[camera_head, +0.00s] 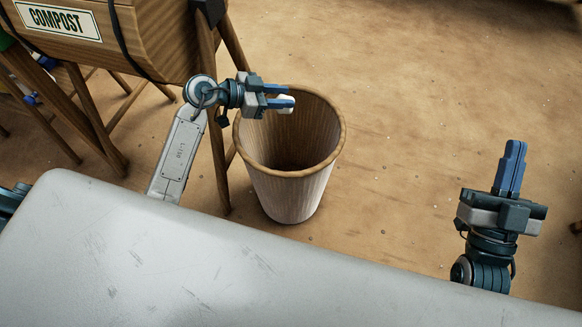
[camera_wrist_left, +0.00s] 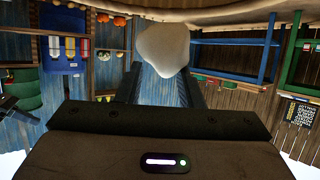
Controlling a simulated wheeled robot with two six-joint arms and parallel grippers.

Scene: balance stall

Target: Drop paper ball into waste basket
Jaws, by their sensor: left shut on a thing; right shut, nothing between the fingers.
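A white paper ball (camera_head: 286,104) is held between the fingers of my left gripper (camera_head: 280,98). In the left wrist view the paper ball (camera_wrist_left: 163,50) sits pale and rounded between the two fingertips. The waste basket (camera_head: 291,190) is a round wooden bin standing upright on the floor, with a brown rim. In the head view, my left gripper and the ball overlap the basket's opening near its upper left rim. Their height above the rim is hard to tell. The basket looks empty where its inside shows. My right gripper (camera_head: 510,168) is shut and empty, far right of the basket.
A wooden compost box (camera_head: 140,45) on legs stands at the upper left, close beside the basket. My pale body fills the lower front. The brown floor (camera_head: 430,130) between the basket and my right arm is clear. Shelves show in the left wrist view.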

